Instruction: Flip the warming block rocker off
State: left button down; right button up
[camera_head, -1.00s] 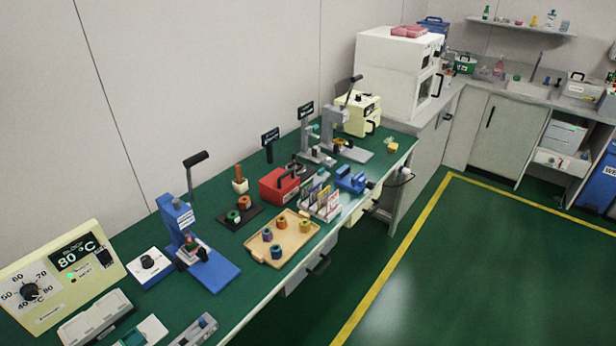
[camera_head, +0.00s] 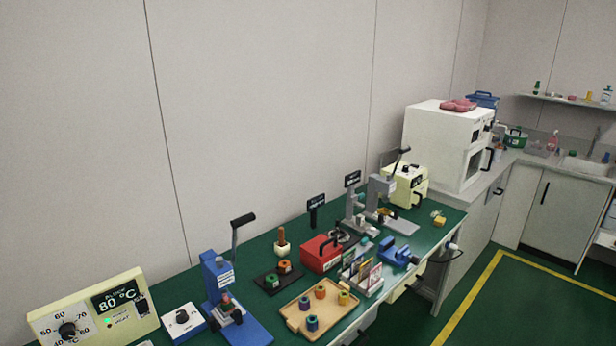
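The warming block's cream control panel (camera_head: 95,308) stands at the lower left of the head view, at the near end of the bench. It has a black display (camera_head: 117,297) reading 80 °C, a black temperature dial (camera_head: 68,330) and a lit green lamp (camera_head: 108,321). A small black rocker (camera_head: 142,305) sits at the panel's right side; its tilt is too small to tell. The block's lower part is cut off by the frame. Neither of my grippers is in view.
A white box with a dial (camera_head: 183,322) and a blue lever press (camera_head: 228,290) stand right of the panel. A wooden tray (camera_head: 290,312) of coloured rings, a red case (camera_head: 320,254) and a white oven (camera_head: 435,150) stand farther along. Green floor (camera_head: 530,310) is clear.

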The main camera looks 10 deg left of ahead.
aim_at(142, 307)
jog(key=u, duration=1.4)
